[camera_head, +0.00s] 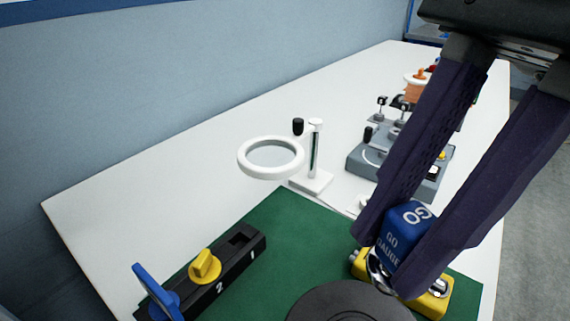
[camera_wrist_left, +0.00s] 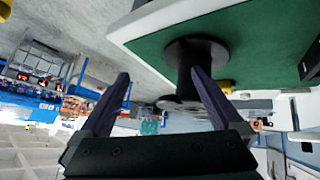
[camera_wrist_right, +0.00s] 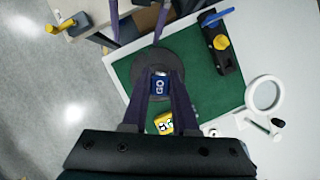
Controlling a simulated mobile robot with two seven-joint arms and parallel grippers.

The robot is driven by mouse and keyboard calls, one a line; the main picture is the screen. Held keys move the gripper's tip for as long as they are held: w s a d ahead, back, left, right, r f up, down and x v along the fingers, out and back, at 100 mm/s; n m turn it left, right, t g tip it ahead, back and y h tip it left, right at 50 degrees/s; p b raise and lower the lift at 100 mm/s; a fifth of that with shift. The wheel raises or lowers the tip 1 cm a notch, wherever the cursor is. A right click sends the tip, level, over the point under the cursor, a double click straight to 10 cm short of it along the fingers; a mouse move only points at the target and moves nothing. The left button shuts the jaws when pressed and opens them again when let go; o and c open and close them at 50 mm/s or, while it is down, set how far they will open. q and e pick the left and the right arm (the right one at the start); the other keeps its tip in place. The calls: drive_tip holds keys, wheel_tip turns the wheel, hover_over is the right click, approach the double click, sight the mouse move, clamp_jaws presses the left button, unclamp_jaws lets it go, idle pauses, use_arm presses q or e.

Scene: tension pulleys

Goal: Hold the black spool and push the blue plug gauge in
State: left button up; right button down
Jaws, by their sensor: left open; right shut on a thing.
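The blue plug gauge (camera_head: 401,235), marked GO GAUGE, is held between the fingers of my right gripper (camera_head: 385,262). Its shiny metal end points down near the spool; whether it touches is hidden. It also shows in the right wrist view (camera_wrist_right: 160,85), in front of the spool's round face. The black spool (camera_head: 350,303) is at the bottom of the head view, partly cut off. In the left wrist view the spool (camera_wrist_left: 190,62) stands against the green mat, with its stem between the open fingers of my left gripper (camera_wrist_left: 160,80), apparently not clamped.
A yellow block (camera_head: 435,300) lies beside the spool on the green mat (camera_head: 275,265). A black slotted holder (camera_head: 228,262) has a yellow-handled piece and a blue one. A white ring magnifier (camera_head: 243,160) and a grey fixture (camera_head: 362,160) stand behind on the white table.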

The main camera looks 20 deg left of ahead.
use_arm(q)
drive_tip(key=s+d+r+t+h, duration=0.2)
drive_tip(key=s+d+r+h, duration=0.2)
drive_tip(key=d+r+h, duration=0.15)
drive_tip(key=w+a+f+n+t+y, duration=0.2)
drive_tip(key=w+a+f+t+y, duration=0.3)
drive_tip(key=a, duration=0.4)
drive_tip(key=shift+y, duration=0.25)
drive_tip(key=x, duration=1.1)
drive_tip(key=shift+w+d+r, duration=0.15)
drive_tip(key=shift+d, duration=0.4)
drive_tip(key=c, duration=1.5)
